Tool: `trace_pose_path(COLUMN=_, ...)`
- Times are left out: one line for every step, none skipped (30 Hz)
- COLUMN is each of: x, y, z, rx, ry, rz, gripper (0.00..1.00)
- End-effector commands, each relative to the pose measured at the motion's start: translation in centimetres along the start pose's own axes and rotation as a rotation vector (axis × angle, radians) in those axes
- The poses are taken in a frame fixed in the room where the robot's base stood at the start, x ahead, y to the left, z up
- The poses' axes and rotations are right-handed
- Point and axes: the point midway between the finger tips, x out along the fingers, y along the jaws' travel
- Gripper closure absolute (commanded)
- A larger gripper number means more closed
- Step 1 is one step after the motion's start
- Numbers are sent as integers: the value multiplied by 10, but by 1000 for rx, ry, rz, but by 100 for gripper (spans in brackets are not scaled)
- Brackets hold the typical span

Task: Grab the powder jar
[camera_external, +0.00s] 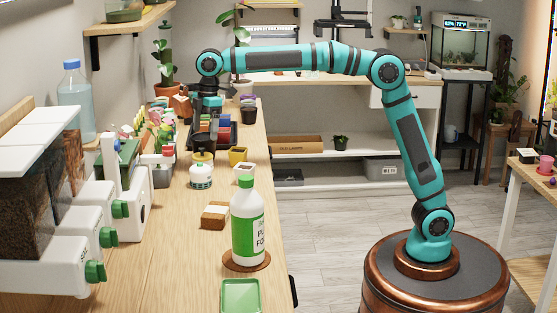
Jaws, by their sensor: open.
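The powder jar seems to be the small white jar (201,176) with a yellowish lid and dark markings. It stands upright on the wooden counter (185,240), left of the picture's middle. My gripper (204,146) points down from the end of the teal arm, just above and behind the jar in the picture. It is open, with its dark fingers partly lost against dark things behind. I cannot tell how far apart it and the jar are.
A white and green bottle (247,228) stands on a round coaster nearer the camera. Dispensers with green knobs (95,272) line the left. A green tray (240,296) lies in front.

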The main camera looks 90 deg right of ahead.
Motion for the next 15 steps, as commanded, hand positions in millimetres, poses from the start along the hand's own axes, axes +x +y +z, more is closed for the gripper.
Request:
trace_pose_path(x=10, y=0, z=0, rx=0, ry=-2, rz=-2, gripper=12)
trace_pose_path(x=15, y=0, z=0, rx=0, ry=-2, rz=-1, gripper=12)
trace_pose_path(x=22, y=0, z=0, rx=0, ry=-2, rz=-1, gripper=12)
trace_pose_path(x=26, y=0, z=0, rx=0, ry=-2, rz=-1, gripper=12)
trace_pose_path(x=31, y=0, z=0, rx=0, ry=-2, rz=-1, gripper=12)
trace_pose_path(x=36, y=0, z=0, rx=0, ry=-1, rz=-1, gripper=12)
trace_pose_path(x=39, y=0, z=0, rx=0, ry=-1, rz=-1, gripper=12)
trace_pose_path(x=42, y=0, z=0, rx=0, ry=-1, rz=-1, gripper=12)
trace_pose_path(x=45, y=0, z=0, rx=0, ry=0, rz=0, gripper=12)
trace_pose_path(x=47, y=0, z=0, rx=0, ry=0, rz=0, gripper=12)
trace_pose_path(x=49, y=0, z=0, rx=0, ry=0, rz=0, gripper=12)
trace_pose_path(x=50, y=0, z=0, rx=0, ry=0, rz=0, gripper=12)
trace_pose_path(x=51, y=0, z=0, rx=0, ry=0, rz=0, gripper=12)
trace_pose_path(x=52, y=0, z=0, rx=0, ry=0, rz=0, gripper=12)
trace_pose_path(x=54, y=0, z=0, rx=0, ry=0, rz=0, gripper=12)
